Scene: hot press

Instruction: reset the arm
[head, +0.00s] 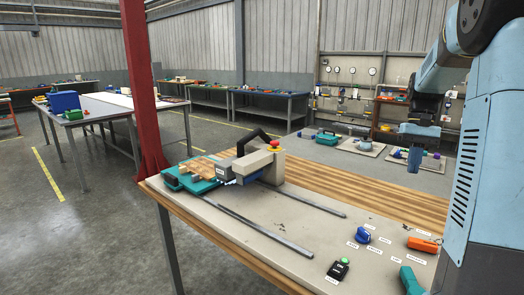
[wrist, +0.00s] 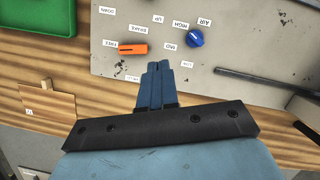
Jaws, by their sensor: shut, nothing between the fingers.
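My gripper (wrist: 157,66) is shut and empty in the wrist view, with its blue fingers together above the press bench. In the head view my gripper (head: 413,162) hangs from the arm at the right, pointing down, well above the bench top. Below it on the grey panel are a blue knob (head: 363,236) and an orange lever (head: 424,244). In the wrist view the blue knob (wrist: 195,38) is to the right of the fingertips and the orange lever (wrist: 132,49) to the left. The fingers appear apart from both.
The press (head: 259,164) with a red-topped button stands at the panel's far end. Two metal rails (head: 265,231) run along the panel. A black box with a green button (head: 338,269) and a teal handle (head: 411,281) are near the front. A red post (head: 141,80) stands beside the bench.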

